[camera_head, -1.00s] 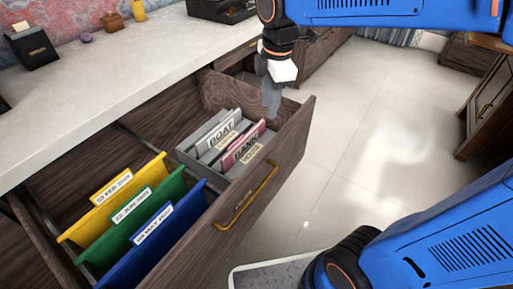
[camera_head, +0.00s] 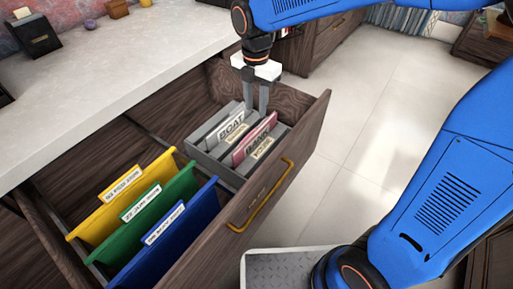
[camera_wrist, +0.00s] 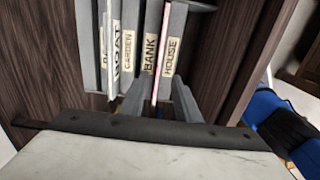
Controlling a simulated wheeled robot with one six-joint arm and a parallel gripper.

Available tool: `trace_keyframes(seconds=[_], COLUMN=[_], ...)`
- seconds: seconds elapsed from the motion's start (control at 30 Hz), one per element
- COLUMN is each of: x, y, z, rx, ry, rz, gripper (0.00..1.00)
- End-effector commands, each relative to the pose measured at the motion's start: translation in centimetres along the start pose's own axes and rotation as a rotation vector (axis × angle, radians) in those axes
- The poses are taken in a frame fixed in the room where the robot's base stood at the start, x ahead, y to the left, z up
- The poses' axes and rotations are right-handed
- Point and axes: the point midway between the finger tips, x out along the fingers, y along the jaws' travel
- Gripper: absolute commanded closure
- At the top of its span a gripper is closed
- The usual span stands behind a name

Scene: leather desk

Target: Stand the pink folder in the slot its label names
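In the wrist view, the pink folder (camera_wrist: 161,60) shows as a thin edge between the GARDEN and HOUSE dividers. A white folder labelled BOAT (camera_head: 227,128) stands behind it. A divider label at the far left of the box (camera_wrist: 103,45) is mostly hidden; it seems to begin with B. My gripper (camera_head: 256,97) is open and empty above the box. In the wrist view, its fingers (camera_wrist: 160,95) are apart, on either side of the pink folder's line.
Yellow, green and blue hanging folders (camera_head: 155,215) fill the drawer's near part. The wooden drawer front with its yellow handle (camera_head: 262,198) borders the box on the right. A pale countertop (camera_head: 110,70) runs along the left. Open floor lies to the right.

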Motion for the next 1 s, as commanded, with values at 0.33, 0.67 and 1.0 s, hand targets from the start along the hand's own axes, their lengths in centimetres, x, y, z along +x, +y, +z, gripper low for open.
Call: trace_keyframes(seconds=[0.33, 0.67, 1.0], x=[5.1, 7.8, 10.8], y=[0.0, 0.0, 0.1], z=[0.0, 0.2, 0.3], rx=[0.001, 0.001, 0.001], ry=[0.000, 0.001, 0.000], rz=[-0.001, -0.002, 0.000], gripper=[0.70, 0.70, 0.70])
